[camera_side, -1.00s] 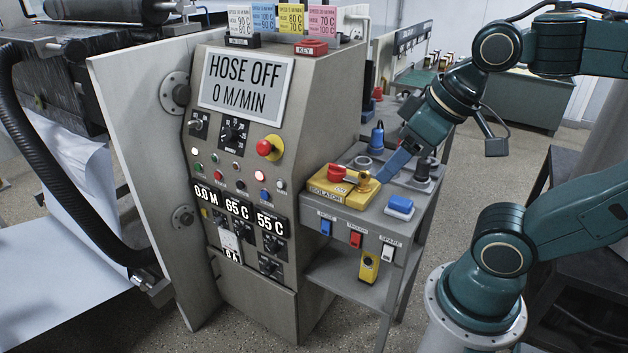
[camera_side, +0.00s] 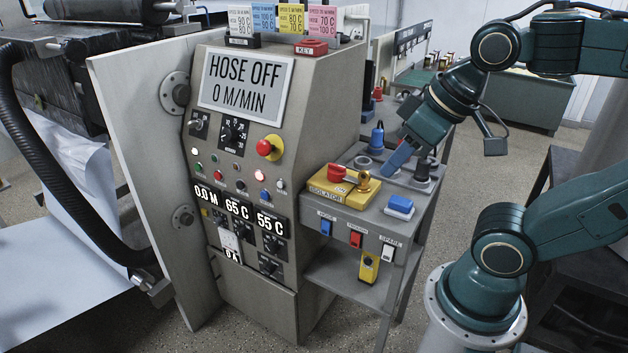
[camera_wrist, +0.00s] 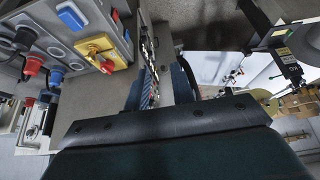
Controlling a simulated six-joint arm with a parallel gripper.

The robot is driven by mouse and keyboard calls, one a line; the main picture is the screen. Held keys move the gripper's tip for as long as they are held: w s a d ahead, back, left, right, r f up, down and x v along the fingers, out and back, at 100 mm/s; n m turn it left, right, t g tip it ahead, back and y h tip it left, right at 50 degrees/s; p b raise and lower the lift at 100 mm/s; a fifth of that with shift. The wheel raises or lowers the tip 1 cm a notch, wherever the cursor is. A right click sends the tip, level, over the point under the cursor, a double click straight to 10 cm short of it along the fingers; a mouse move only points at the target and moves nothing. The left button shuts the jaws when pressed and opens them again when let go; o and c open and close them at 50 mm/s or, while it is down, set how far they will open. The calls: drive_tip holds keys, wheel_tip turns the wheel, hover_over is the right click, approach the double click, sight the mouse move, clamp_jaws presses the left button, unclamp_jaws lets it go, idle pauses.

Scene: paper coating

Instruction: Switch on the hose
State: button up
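The large display (camera_side: 246,82) on the grey control cabinet reads "HOSE OFF, 0 M/MIN". Three rocker switches sit on the side table's front face: a blue one (camera_side: 326,228), a red one (camera_side: 355,240) and a white one (camera_side: 388,252) labelled SPARE. The blue switch's small label is hard to read. The yellow isolator (camera_side: 343,188) has a red handle (camera_side: 337,172) beside the word ON; it also shows in the wrist view (camera_wrist: 101,46). My gripper (camera_side: 396,164) is above the side table, right of the isolator and apart from it. In the wrist view its fingers (camera_wrist: 160,82) stand apart, with nothing held.
A red mushroom button (camera_side: 265,147), knobs and small lamps are on the cabinet front. A blue block (camera_side: 399,205), a blue plug (camera_side: 377,137) and dark sockets stand on the table. The floor in front is clear.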

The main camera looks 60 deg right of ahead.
drive_tip(key=shift+w, duration=0.15)
drive_tip(key=c, duration=0.4)
drive_tip(key=shift+w, duration=0.2)
clamp_jaws()
drive_tip(key=w+d+f+g+h, duration=0.25)
drive_tip(key=w+f, duration=0.65)
drive_tip(key=w, duration=0.5)
drive_tip(key=w+d+f+g, duration=0.1)
drive_tip(key=w+f, duration=0.2)
drive_tip(key=f, duration=0.4)
drive_tip(key=w+d+f+g+h, duration=0.1)
drive_tip(key=w+f+g, duration=0.1)
drive_tip(key=f, duration=0.6)
drive_tip(key=shift+w+f, duration=0.3)
drive_tip(key=shift+w, duration=0.1)
